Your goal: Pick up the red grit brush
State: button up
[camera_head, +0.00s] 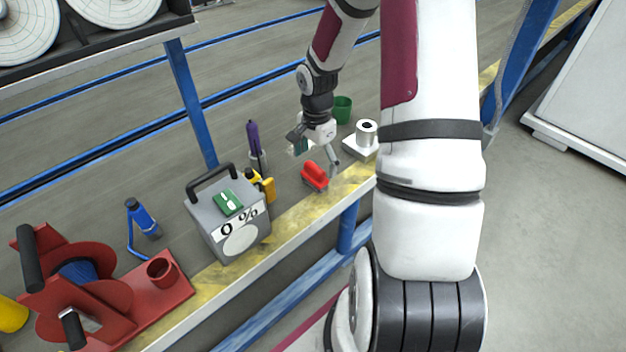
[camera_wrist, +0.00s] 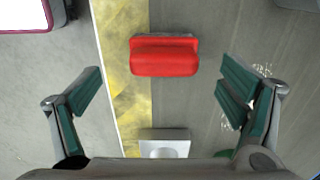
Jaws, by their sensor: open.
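The red grit brush (camera_head: 314,176) lies on the bench near the yellow-marked front edge in the head view. In the wrist view the brush (camera_wrist: 164,56) lies crosswise, ahead of the fingertips and roughly midway between the two fingers. My gripper (camera_head: 318,157) is just above and behind the brush in the head view, apart from it. In the wrist view my gripper (camera_wrist: 160,92) has its two green-padded fingers spread wide with nothing between them. The underside of the brush is hidden.
A white block with a metal cylinder (camera_head: 367,133) and a green cup (camera_head: 342,109) stand close by on the right. A purple-handled tool (camera_head: 254,140), a yellow item (camera_head: 264,186) and a grey weight box (camera_head: 238,228) stand left. A red reel (camera_head: 70,280) is farther left.

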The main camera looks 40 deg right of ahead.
aim_at(315, 177)
jog(key=f+b, duration=0.1)
jog(key=f, duration=0.2)
jog(key=f+b, duration=0.1)
jog(key=f, duration=0.2)
jog(key=shift+w+a+f+b, duration=0.1)
jog(key=shift+w+f+b, duration=0.1)
jog(key=shift+f+b, duration=0.1)
jog(key=c, duration=1.3)
